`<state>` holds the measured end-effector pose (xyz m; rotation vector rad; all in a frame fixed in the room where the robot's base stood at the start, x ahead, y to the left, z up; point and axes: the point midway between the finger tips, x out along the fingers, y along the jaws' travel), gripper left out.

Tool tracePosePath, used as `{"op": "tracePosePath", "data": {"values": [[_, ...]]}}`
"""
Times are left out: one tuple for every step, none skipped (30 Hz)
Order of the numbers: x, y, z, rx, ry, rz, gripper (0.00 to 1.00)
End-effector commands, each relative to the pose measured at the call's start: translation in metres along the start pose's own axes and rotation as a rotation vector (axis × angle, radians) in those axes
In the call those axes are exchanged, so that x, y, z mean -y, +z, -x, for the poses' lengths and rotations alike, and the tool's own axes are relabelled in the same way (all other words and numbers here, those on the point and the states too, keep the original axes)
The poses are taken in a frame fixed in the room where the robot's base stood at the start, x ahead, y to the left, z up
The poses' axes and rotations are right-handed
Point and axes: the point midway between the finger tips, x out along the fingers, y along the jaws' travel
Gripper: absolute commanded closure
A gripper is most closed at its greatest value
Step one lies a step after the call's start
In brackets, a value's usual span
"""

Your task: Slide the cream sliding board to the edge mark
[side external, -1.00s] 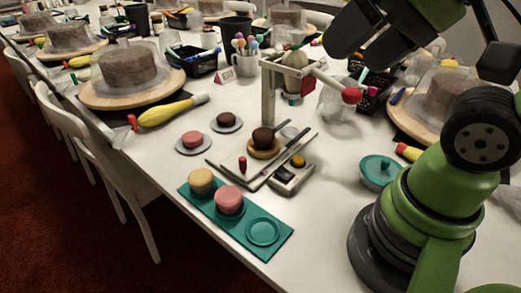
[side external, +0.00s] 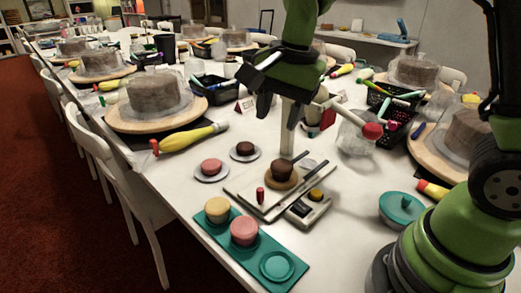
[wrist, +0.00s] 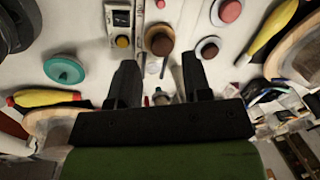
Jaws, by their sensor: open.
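The cream sliding board (side external: 243,187) lies flat on the table in the side view, with an upright red peg (side external: 260,195) near its front end and a dark rail along its right side. A chocolate cake (side external: 281,169) on a round wooden base stands at its far end; the cake also shows in the wrist view (wrist: 162,46). My gripper (side external: 271,112) is open and empty, in the air above and beyond the board, in front of the cream press stand. In the wrist view its two fingers (wrist: 160,75) are spread apart. I cannot make out the edge mark.
A control box (side external: 309,207) sits right of the board. The stand's lever with a red ball (side external: 372,131) sticks out right of my gripper. A teal tray (side external: 276,266) with two cakes lies in front. A teal lidded dish (side external: 400,209) stands at right.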

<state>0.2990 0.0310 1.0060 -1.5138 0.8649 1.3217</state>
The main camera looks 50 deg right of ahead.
Motion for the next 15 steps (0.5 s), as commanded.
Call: {"op": "tracePosePath", "data": {"values": [[0.006, -0.002, -0.020, 0.003, 0.045, -0.061, 0.55], [0.009, -0.003, -0.030, 0.001, 0.066, -0.098, 0.55], [0.013, -0.004, -0.043, -0.002, 0.091, -0.146, 0.55], [0.015, -0.005, -0.052, -0.005, 0.108, -0.179, 0.55], [0.016, -0.005, -0.060, -0.008, 0.123, -0.210, 0.55], [0.018, -0.006, -0.070, -0.013, 0.141, -0.243, 0.55], [0.018, -0.006, -0.077, -0.017, 0.152, -0.265, 0.55], [0.019, -0.006, -0.082, -0.020, 0.162, -0.285, 0.55], [0.019, -0.007, -0.088, -0.024, 0.172, -0.307, 0.55], [0.020, -0.007, -0.091, -0.026, 0.178, -0.319, 0.55], [0.020, -0.007, -0.094, -0.028, 0.182, -0.329, 0.55], [0.020, -0.007, -0.097, -0.029, 0.185, -0.337, 0.55], [0.020, -0.007, -0.098, -0.030, 0.187, -0.342, 0.55], [0.019, -0.007, -0.100, -0.031, 0.188, -0.345, 0.55], [0.019, -0.007, -0.102, -0.031, 0.189, -0.346, 0.55]]}}
